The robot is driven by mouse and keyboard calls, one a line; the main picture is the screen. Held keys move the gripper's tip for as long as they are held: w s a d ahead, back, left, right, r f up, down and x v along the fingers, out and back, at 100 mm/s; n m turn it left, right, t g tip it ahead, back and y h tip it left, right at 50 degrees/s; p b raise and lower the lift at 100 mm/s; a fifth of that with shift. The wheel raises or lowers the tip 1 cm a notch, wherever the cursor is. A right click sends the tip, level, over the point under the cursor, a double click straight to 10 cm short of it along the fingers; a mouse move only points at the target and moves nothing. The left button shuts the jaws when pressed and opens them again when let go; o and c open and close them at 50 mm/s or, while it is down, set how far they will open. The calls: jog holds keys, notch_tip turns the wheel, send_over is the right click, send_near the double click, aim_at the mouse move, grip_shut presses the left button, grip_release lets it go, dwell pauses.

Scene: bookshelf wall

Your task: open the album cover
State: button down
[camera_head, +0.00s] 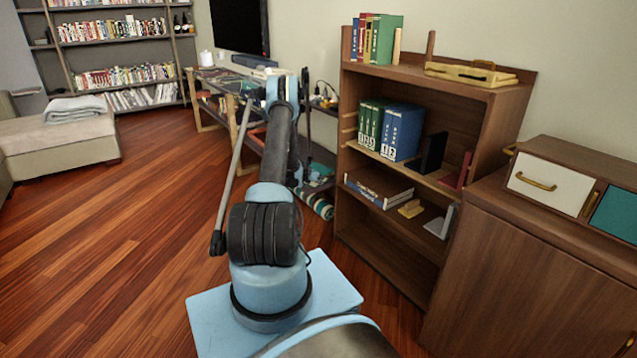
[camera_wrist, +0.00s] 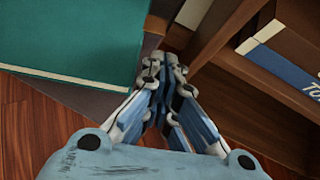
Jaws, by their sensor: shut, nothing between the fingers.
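A large flat teal book-like thing with a pale page edge (camera_wrist: 75,40) fills the upper left of the wrist view; it looks like the album, with its cover lying closed. My gripper (camera_wrist: 164,68) is shut and empty, its fingertips just right of the teal thing's right edge; I cannot tell whether they touch it. In the head view my arm stands in front of the low table area, and I cannot make out the fingertips or the teal thing clearly there.
A wooden bookshelf (camera_head: 388,238) stands right of my arm, holding binders (camera_head: 401,132) and lying books (camera_head: 378,187). A cabinet (camera_head: 520,255) with drawers stands at the right. A low table (camera_head: 207,117) is behind my arm. The wooden floor (camera_head: 110,240) at left is clear.

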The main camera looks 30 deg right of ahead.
jog(key=x, duration=0.6)
jog(key=shift+d+f, duration=0.2)
jog(key=shift+d, duration=0.05)
jog(key=shift+w, duration=0.2)
